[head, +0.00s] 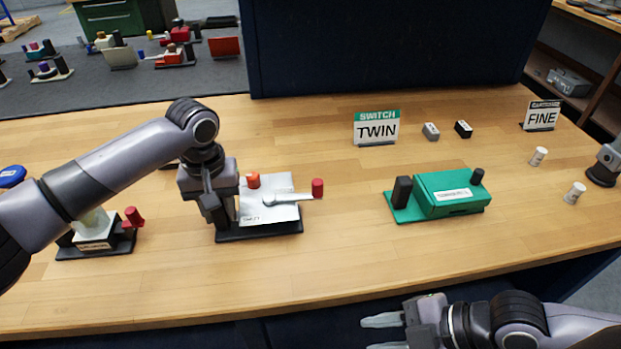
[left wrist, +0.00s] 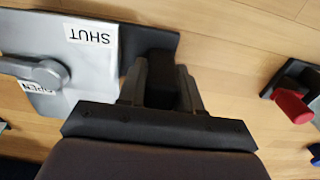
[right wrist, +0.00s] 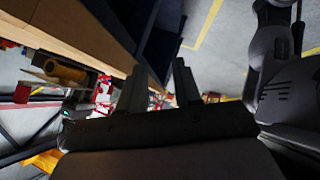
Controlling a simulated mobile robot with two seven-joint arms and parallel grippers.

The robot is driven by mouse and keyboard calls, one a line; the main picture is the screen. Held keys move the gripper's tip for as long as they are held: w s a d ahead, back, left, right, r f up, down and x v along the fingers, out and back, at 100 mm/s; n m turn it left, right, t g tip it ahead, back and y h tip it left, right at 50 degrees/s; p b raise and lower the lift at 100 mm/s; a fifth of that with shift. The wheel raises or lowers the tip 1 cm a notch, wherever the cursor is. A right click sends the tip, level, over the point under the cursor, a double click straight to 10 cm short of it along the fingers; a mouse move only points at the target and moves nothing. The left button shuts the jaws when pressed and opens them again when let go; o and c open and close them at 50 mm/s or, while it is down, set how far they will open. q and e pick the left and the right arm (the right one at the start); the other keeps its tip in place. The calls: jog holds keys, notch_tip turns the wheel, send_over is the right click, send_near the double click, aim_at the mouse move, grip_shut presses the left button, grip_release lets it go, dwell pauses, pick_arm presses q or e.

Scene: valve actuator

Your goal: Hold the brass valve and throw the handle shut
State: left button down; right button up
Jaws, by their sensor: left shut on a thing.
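A valve unit with a silvery plate (head: 283,212) on a black base stands at the middle left of the table; I see no clear brass colour. Its grey handle (head: 293,198) points right and ends in a red knob (head: 318,187). In the left wrist view the plate (left wrist: 22,50) has a SHUT label (left wrist: 91,34) and an OPEN label near the handle's hub (left wrist: 47,73). My left gripper (left wrist: 164,85) is shut on the black upright grip at the base's left side. My right gripper (head: 384,334) is open and empty, low in front of the table.
A similar unit with a red knob (head: 133,216) stands at the left. A green box unit (head: 455,189) is to the right, with TWIN (head: 377,129) and FINE (head: 541,116) signs behind. Table is clear between the valve and the green unit.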

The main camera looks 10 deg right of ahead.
jog(key=r+n, duration=0.2)
jog(key=n, duration=0.4)
jog(key=n+t, duration=0.6)
jog(key=n, duration=1.1)
send_near(319, 183)
jog(key=x, duration=1.2)
jog(key=shift+w, duration=0.2)
jog(key=shift+h, duration=0.3)
grip_shut()
